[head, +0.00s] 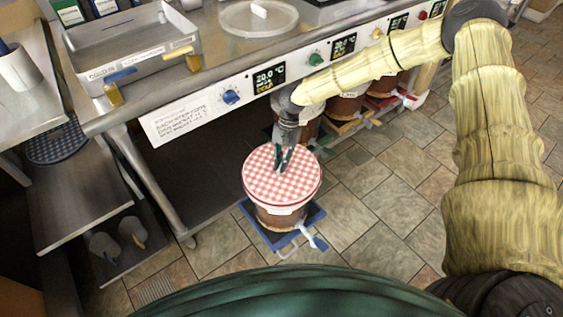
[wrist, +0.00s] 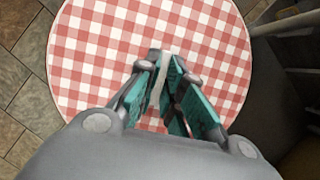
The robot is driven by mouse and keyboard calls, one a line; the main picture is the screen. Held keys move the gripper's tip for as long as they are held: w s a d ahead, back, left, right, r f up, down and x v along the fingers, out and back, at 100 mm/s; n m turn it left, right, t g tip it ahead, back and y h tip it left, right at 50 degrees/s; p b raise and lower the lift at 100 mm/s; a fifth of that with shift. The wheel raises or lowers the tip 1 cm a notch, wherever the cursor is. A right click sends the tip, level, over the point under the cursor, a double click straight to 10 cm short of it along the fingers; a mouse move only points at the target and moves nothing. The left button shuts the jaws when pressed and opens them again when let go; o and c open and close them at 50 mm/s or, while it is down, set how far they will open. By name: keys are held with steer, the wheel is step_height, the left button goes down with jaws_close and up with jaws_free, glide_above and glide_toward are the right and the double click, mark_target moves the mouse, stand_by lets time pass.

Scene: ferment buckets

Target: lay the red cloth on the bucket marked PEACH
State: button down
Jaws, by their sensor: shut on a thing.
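The red-and-white checked cloth (head: 262,183) is a flat round over the top of a brown bucket (head: 278,218). It fills much of the wrist view (wrist: 100,60). My gripper (head: 282,166) points down at the middle of the cloth, its fingers (wrist: 168,85) shut on a pale upright strip there, which looks like part of the cloth. I cannot tell whether the cloth rests fully on the rim. A small label on the bucket's front is too small to read, so I cannot confirm PEACH.
The bucket stands on a blue base (head: 260,231) on the tiled floor, in front of the steel counter (head: 205,60). More brown buckets (head: 347,104) stand under the counter at the back right. Steel shelves (head: 75,195) are at left. Floor to the right is clear.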

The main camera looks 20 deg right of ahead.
steer(key=c, duration=1.5)
jaws_free()
steer(key=shift+o, duration=0.2)
steer(key=o, duration=0.6)
steer(key=shift+c, duration=0.2)
steer(key=shift+r, duration=0.15)
steer(key=shift+r+p, duration=2.4)
steer(key=shift+r, duration=0.95)
